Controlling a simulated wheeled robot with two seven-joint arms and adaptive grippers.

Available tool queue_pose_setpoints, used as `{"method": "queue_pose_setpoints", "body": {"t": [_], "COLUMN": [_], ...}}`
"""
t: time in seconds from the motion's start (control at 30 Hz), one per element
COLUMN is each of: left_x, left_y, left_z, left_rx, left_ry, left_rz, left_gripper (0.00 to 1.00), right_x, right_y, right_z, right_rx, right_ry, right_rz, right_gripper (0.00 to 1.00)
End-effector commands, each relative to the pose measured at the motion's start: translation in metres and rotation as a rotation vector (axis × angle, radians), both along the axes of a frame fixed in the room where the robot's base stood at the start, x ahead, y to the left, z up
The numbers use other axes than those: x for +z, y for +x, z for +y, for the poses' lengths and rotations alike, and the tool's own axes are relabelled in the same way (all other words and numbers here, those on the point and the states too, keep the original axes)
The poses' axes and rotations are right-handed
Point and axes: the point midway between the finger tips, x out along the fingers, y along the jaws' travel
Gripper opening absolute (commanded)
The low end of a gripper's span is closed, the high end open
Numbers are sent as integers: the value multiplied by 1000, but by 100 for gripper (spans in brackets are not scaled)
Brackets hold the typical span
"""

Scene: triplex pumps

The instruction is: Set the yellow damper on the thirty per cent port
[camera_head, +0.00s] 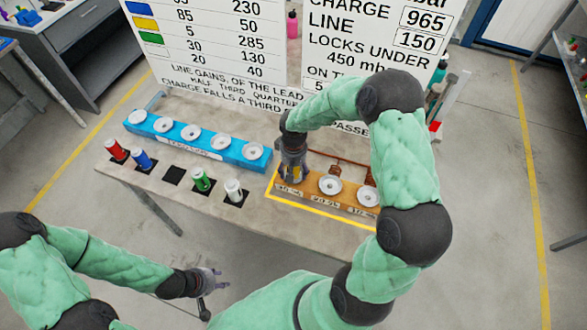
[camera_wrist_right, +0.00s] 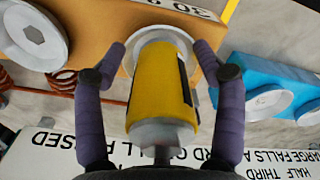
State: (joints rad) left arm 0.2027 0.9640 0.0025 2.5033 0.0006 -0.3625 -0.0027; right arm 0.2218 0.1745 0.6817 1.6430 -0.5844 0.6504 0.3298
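The yellow damper (camera_wrist_right: 160,85) stands on a white round port (camera_wrist_right: 165,40) of the orange block (camera_wrist_right: 90,30) in the right wrist view. A label reading upside down as 30 is beside that port. My right gripper (camera_wrist_right: 160,58) is open around the damper, with a gap between each finger and its sides. In the head view my right gripper (camera_head: 291,172) is over the leftmost port of the orange block (camera_head: 328,200) and hides the damper. My left gripper (camera_head: 206,281) hangs low in front of the table; its fingers are too small to read.
A blue rack (camera_head: 258,160) with several white ports stands to the left. Red (camera_head: 117,151), blue (camera_head: 142,159), green (camera_head: 202,180) and white (camera_head: 234,191) dampers stand in front of it; one dark pad (camera_head: 173,176) is empty. Sign boards (camera_head: 225,45) rise behind.

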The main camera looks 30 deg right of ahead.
Motion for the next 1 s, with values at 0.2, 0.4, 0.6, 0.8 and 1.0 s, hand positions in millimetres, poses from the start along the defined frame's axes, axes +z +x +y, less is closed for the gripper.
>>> {"method": "queue_pose_setpoints", "body": {"t": [0.2,0.4,0.6,0.8,1.0], "left_x": [11,16,19,20,20], "left_y": [0,0,0,0,0], "left_z": [0,0,0,0,0], "left_rx": [0,0,0,0,0], "left_ry": [0,0,0,0,0], "left_rz": [0,0,0,0,0], "left_gripper": [40,40,40,40,40], "right_x": [39,81,112,126,128], "right_y": [2,2,1,1,1], "right_z": [0,0,0,0,0], "right_rx": [0,1,0,0,0], "right_ry": [-2,-1,-1,0,0], "right_rz": [-7,-6,-5,-3,-2], "right_gripper": [69,69,69,69,69]}}
